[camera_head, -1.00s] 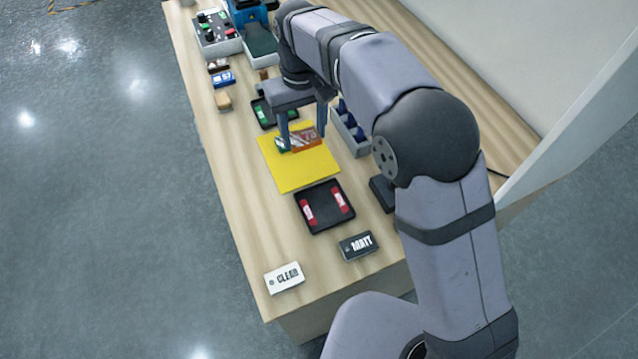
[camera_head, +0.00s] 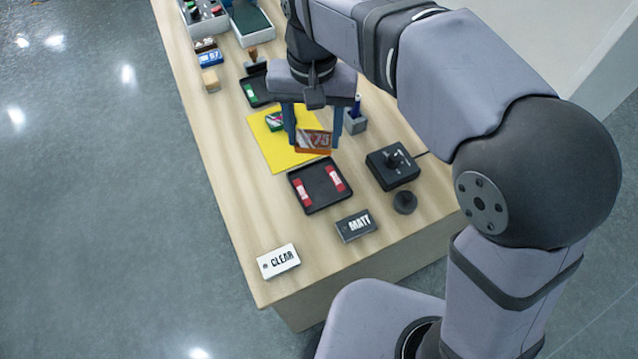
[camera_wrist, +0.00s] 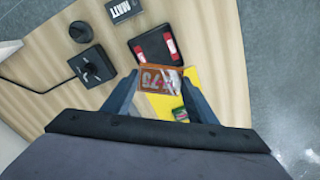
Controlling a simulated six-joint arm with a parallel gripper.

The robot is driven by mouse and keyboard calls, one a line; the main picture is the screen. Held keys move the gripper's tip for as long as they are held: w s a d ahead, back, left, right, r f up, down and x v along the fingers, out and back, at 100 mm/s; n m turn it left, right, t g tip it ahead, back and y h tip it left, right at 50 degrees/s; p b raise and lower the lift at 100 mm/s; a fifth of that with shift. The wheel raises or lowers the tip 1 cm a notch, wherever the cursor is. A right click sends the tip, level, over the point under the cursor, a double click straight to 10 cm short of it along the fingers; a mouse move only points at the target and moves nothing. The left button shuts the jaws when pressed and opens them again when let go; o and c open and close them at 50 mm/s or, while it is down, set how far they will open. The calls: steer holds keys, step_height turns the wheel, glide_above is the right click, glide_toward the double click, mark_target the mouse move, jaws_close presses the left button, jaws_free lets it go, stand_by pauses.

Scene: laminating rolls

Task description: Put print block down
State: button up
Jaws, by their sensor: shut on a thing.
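The print block (camera_head: 314,141) is an orange-brown piece with "75" on its face. My gripper (camera_head: 312,140) is shut on it and holds it over the right part of the yellow mat (camera_head: 280,155), close to the mat's edge. In the wrist view the print block (camera_wrist: 157,80) sits between the two fingers. I cannot tell the gap under it. A green-and-red small block (camera_head: 275,121) lies on the yellow mat, left of my gripper.
A black tray (camera_head: 318,200) with two red rolls lies in front of the mat. A black box with a knob (camera_head: 392,167), a black round knob (camera_head: 405,202), a MATT block (camera_head: 355,226) and a CLEAR block (camera_head: 278,261) stand nearby. Another black tray (camera_head: 262,100) lies behind.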

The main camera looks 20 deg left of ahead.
mark_target(319, 146)
steer(key=f+m, duration=0.1)
steer(key=m, duration=0.1)
steer(key=s+d+f+m, duration=0.1)
steer(key=m, duration=0.1)
steer(key=shift+s+d, duration=0.15)
steer(key=shift+d, duration=0.05)
steer(key=m, duration=0.3)
steer(key=shift+f, duration=0.15)
steer(key=m, duration=0.4)
steer(key=shift+m, duration=0.3)
steer(key=shift+f+p, duration=0.7)
steer(key=shift+f, duration=4.3)
steer(key=shift+f, duration=0.2)
steer(key=o, duration=0.7)
steer(key=shift+o, duration=0.2)
steer(key=shift+r, duration=0.1)
